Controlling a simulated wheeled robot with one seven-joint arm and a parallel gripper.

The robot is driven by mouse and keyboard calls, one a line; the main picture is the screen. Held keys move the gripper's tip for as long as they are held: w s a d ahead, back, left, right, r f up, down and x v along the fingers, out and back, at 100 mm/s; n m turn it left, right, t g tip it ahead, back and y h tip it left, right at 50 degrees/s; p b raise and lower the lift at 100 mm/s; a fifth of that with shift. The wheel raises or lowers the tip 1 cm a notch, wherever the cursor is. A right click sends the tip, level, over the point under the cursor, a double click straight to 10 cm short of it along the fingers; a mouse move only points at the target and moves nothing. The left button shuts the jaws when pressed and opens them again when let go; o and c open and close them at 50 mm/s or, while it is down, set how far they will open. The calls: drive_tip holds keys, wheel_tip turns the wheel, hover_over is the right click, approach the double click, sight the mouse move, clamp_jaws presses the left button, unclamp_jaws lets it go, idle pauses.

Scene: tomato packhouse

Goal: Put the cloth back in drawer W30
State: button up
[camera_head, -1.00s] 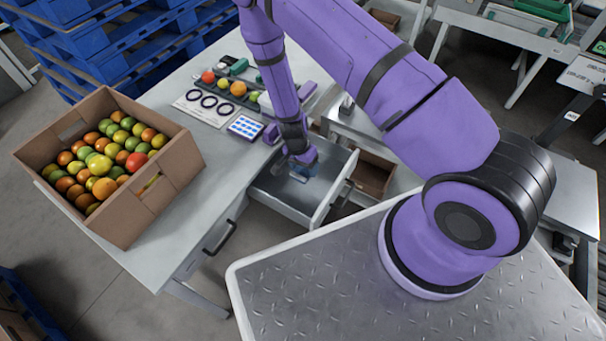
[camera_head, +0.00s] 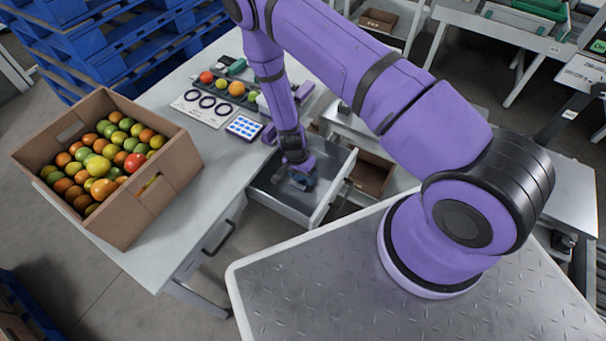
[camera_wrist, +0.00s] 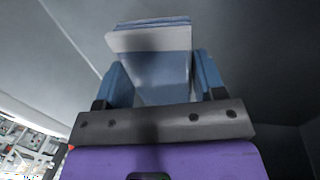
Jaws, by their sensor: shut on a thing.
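An open grey drawer (camera_head: 278,201) sticks out from under the worktable; I cannot read a label W30 on it. My gripper (camera_head: 302,183) points down into the drawer's opening, over its inside. In the wrist view my gripper (camera_wrist: 155,83) has its blue fingers on both sides of a folded cloth (camera_wrist: 150,40), pale with blue layers, and is shut on it. The cloth's far end stands out past the fingertips, with the grey drawer surfaces beyond. In the head view the cloth is mostly hidden by the gripper, and I cannot tell whether it touches the drawer floor.
A cardboard box (camera_head: 157,212) of tomatoes stands on the worktable (camera_head: 180,245) at the left. A tray of sorted fruit, a ring card (camera_head: 203,108) and a blue-dotted card (camera_head: 244,127) lie behind the drawer. A closed drawer handle (camera_head: 219,238) is at the front left.

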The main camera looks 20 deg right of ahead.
drive_tip(key=shift+f, duration=0.2)
drive_tip(key=o, duration=0.9)
drive_tip(key=shift+s, duration=0.1)
drive_tip(key=shift+c, duration=0.2)
drive_tip(key=shift+o, duration=0.5)
drive_tip(key=shift+s, duration=0.1)
